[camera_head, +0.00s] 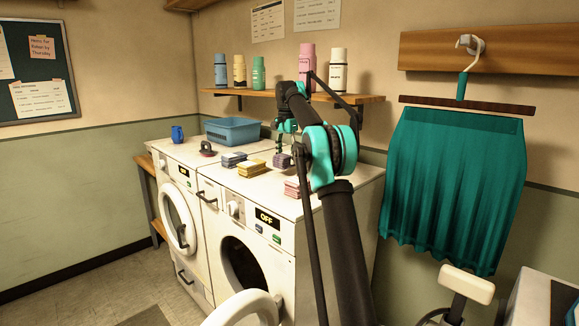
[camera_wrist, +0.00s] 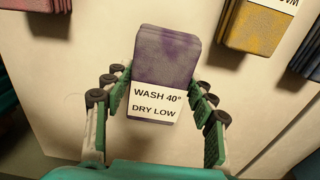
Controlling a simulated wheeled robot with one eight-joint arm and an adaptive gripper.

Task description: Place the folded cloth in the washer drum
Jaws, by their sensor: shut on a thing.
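A purple folded cloth (camera_wrist: 167,62) with a white tag reading "WASH 40° DRY LOW" lies between the fingers of my gripper (camera_wrist: 158,82), which is shut on it. In the head view the purple cloth (camera_head: 282,161) is at the top of the right machine, under my gripper (camera_head: 283,143); whether it touches the top is unclear. The right front-loading machine (camera_head: 272,255) reads "OFF". Its round door (camera_head: 247,309) stands open below a dark drum opening (camera_head: 243,264). The left machine (camera_head: 180,165) also reads "OFF"; its round door (camera_head: 178,217) is at its front.
Dark blue (camera_head: 234,159), yellow (camera_head: 255,169) and reddish (camera_head: 293,188) folded cloths lie nearby. A blue basket (camera_head: 232,131), dark round object (camera_head: 207,149) and blue mug (camera_head: 178,134) stand behind. A bottle shelf (camera_head: 270,96) overhangs. A teal garment (camera_head: 450,190) hangs right.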

